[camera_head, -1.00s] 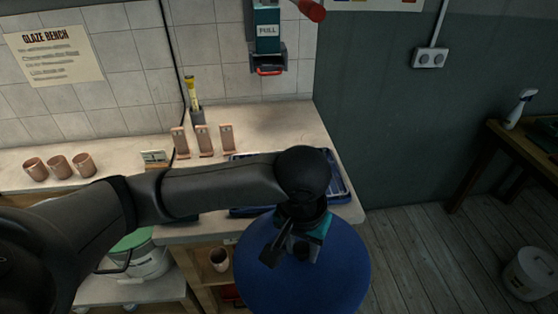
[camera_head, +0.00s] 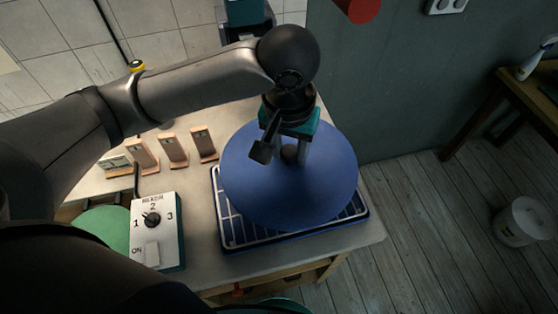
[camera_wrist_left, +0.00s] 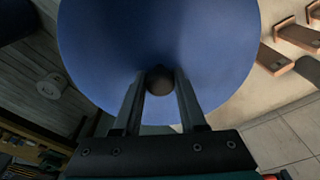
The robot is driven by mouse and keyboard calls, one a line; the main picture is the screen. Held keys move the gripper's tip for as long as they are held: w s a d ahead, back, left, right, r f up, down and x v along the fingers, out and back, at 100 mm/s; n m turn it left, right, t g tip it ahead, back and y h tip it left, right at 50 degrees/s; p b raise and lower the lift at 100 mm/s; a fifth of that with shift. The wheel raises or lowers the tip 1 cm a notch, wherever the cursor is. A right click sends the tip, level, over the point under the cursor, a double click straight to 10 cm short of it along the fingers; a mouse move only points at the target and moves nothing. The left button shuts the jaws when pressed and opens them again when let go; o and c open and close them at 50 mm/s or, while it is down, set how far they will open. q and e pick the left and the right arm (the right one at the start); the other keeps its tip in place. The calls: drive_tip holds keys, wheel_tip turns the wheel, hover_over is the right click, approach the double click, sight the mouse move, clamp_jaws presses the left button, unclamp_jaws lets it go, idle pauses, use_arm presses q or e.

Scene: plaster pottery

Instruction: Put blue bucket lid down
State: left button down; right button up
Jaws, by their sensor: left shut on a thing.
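The blue bucket lid (camera_head: 250,185) is a wide round disc with a dark knob (camera_head: 289,153) at its centre. My left gripper (camera_head: 290,155) is shut on the knob, and the wrist view shows the knob (camera_wrist_left: 159,80) between the two fingers. The lid, which fills the upper part of the wrist view (camera_wrist_left: 110,40), covers much of a blue tray with a wire rack (camera_head: 238,240) on the bench. I cannot tell whether the lid touches the rack. My right gripper is not in view.
A mixer control box (camera_head: 158,232) stands left of the tray. Several terracotta pieces (camera_head: 173,150) stand on the bench (camera_head: 200,185) behind it. A green round lid (camera_head: 103,230) is at the lower left. A white bucket (camera_head: 522,222) stands on the floor at the right.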

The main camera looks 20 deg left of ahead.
sight(288, 165)
use_arm(q)
drive_tip(key=shift+w+a+f, duration=0.15)
drive_tip(key=shift+w+f, duration=0.05)
wheel_tip(288, 165, down, 4)
drive_tip(key=shift+s+b, duration=0.1)
drive_tip(key=shift+b, duration=0.5)
drive_tip(key=shift+f, duration=0.3)
wheel_tip(288, 165, down, 5)
drive_tip(key=shift+f+b, duration=0.1)
drive_tip(key=shift+b, duration=0.6)
drive_tip(key=c, duration=0.5)
unclamp_jaws()
drive_tip(key=shift+o, duration=0.2)
